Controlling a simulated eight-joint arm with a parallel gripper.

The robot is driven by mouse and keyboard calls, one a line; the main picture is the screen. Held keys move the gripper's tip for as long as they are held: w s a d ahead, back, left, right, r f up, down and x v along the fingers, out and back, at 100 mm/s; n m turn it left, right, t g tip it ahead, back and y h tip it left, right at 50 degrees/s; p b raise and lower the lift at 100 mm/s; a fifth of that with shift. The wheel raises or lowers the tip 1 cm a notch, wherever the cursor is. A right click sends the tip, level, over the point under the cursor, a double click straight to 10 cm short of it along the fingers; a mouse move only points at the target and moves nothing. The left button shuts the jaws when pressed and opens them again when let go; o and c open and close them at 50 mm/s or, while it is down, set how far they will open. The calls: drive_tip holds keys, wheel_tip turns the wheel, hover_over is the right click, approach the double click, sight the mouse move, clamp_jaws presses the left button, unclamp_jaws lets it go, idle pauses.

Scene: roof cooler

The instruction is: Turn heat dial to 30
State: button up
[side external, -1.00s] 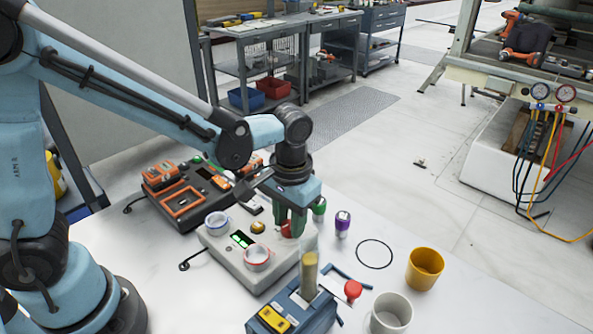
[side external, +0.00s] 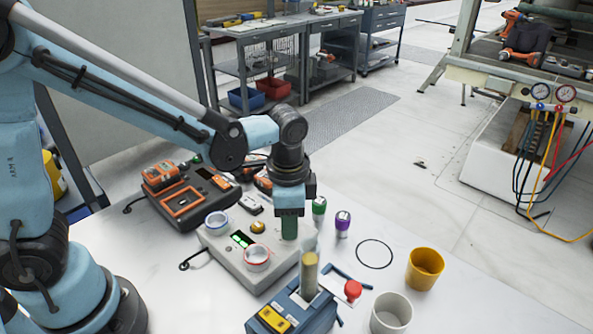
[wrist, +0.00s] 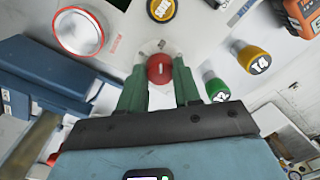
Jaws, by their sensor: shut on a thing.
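The grey control box (side external: 250,268) sits on the white table with a lit green display (side external: 240,239). It carries a blue-rimmed round part (side external: 216,222), a red-rimmed round part (side external: 257,257) and a yellow knob (side external: 258,227). In the wrist view a red knob (wrist: 160,69) stands between my gripper's green fingers, which are shut on it. My gripper (side external: 289,236) points down over the box's right side in the side view, hiding the knob there. The red-rimmed part (wrist: 78,31) and yellow knob (wrist: 161,8) also show in the wrist view. I cannot read any dial setting.
Green (side external: 319,206) and purple (side external: 343,222) capped items stand right of my gripper. Yellow (side external: 425,268) and grey (side external: 391,313) cups are farther right. A dark device (side external: 185,205) lies behind.

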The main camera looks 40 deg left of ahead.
drive_tip(key=shift+m, duration=0.5)
drive_tip(key=o, duration=1.1)
drive_tip(key=shift+c, duration=0.2)
drive_tip(key=shift+r, duration=0.1)
wheel_tip(320, 180, up, 12)
drive_tip(key=shift+s+d, duration=0.15)
drive_tip(key=shift+s, duration=0.05)
